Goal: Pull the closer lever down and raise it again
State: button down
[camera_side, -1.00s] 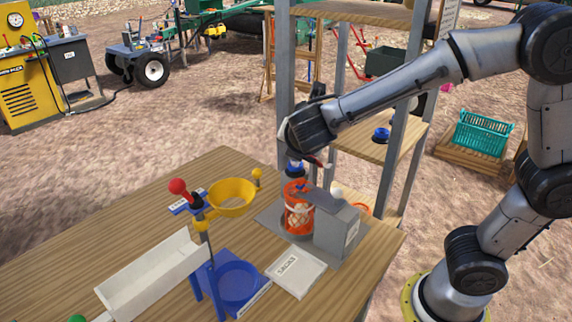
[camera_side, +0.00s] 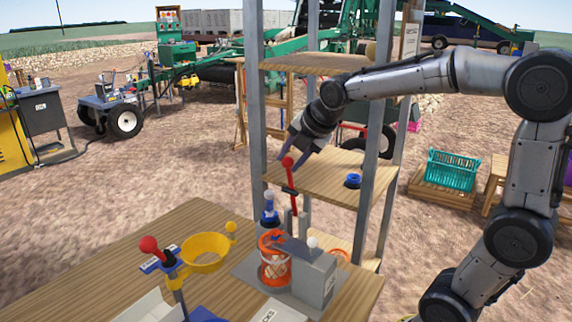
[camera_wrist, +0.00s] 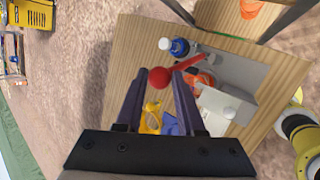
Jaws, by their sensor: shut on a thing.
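The closer lever (camera_side: 291,192) is a red bar with a red ball knob (camera_side: 287,162), standing nearly upright behind the grey closer unit (camera_side: 312,275). My gripper (camera_side: 288,158) is at its top, with a finger beside the knob. In the wrist view, the knob (camera_wrist: 160,77) sits between my two dark fingertips, and the red bar (camera_wrist: 188,63) runs off to the right. The gripper is shut on the knob; the exact contact is hard to see. An orange mesh container (camera_side: 275,268) with pale contents stands beside the grey unit, below a blue-collared part (camera_side: 269,216).
A second red-knobbed lever (camera_side: 149,245) and a yellow ring funnel (camera_side: 205,250) stand to the left on the wooden table (camera_side: 195,218). A metal-post shelf (camera_side: 325,178) stands close behind the lever.

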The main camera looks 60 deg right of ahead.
jog(key=shift+d, duration=0.55)
jog(key=shift+d+y, duration=0.1)
jog(key=shift+y, duration=0.2)
jog(key=c, duration=0.5)
grip_release()
jog(key=v, duration=1.3)
jog(key=shift+s+r, duration=0.2)
jog(key=shift+r, duration=0.15)
jog(key=shift+a, duration=0.2)
